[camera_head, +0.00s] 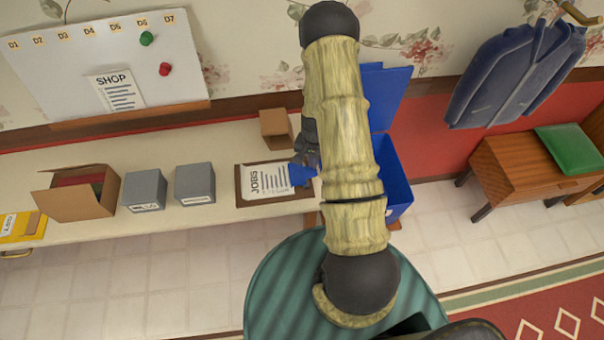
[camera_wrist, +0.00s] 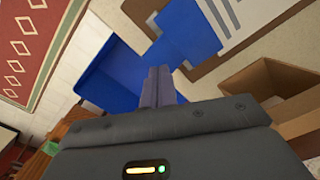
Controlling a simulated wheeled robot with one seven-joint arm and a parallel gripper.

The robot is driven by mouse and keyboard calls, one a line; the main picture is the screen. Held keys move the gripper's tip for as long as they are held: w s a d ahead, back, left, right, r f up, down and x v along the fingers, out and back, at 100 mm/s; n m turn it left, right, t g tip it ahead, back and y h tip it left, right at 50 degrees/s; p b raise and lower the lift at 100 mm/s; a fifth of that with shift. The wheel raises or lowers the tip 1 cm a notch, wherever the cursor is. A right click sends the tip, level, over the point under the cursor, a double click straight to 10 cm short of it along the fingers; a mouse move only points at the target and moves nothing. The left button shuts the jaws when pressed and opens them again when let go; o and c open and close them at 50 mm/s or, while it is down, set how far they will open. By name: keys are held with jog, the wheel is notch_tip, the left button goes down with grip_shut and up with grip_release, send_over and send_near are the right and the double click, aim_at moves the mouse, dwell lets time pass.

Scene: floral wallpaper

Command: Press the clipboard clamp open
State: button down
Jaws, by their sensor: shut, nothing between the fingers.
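The clipboard (camera_head: 240,201) lies on the long bench with a white JOBS sheet (camera_head: 264,182). Its blue clamp (camera_head: 300,176) is at the right end, partly hidden by my arm. In the wrist view the blue clamp (camera_wrist: 190,32) overlaps the white sheet (camera_wrist: 238,18) and the brown board (camera_wrist: 212,72). My gripper (camera_wrist: 158,72) is shut and empty. Its fingertips appear just below the clamp's near end in the wrist view; I cannot tell whether they touch.
A blue bin (camera_head: 398,170) with a raised lid stands right of the bench, also in the wrist view (camera_wrist: 112,72). A small cardboard box (camera_head: 276,128) sits behind the clipboard. Grey boxes (camera_head: 195,184) and an open carton (camera_head: 78,200) stand to the left.

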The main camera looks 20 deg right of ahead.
jog(key=shift+f+b, duration=0.95)
jog(key=shift+f, duration=0.3)
dwell(0.8)
jog(key=shift+r+p, duration=2.35)
jog(key=shift+r, duration=1.2)
jog(key=s+a+r+n+t, duration=0.15)
jog(key=a+r+n, duration=0.4)
jog(key=r, duration=0.85)
jog(key=s+a+r+n+t+b, duration=0.1)
jog(key=s+a+r+n, duration=0.2)
jog(key=s+a+r, duration=0.5)
jog(key=s+r, duration=0.2)
jog(key=s, duration=0.1)
jog(key=shift+r+n+b, duration=0.3)
jog(key=shift+n+b, duration=0.05)
jog(key=shift+b, duration=0.05)
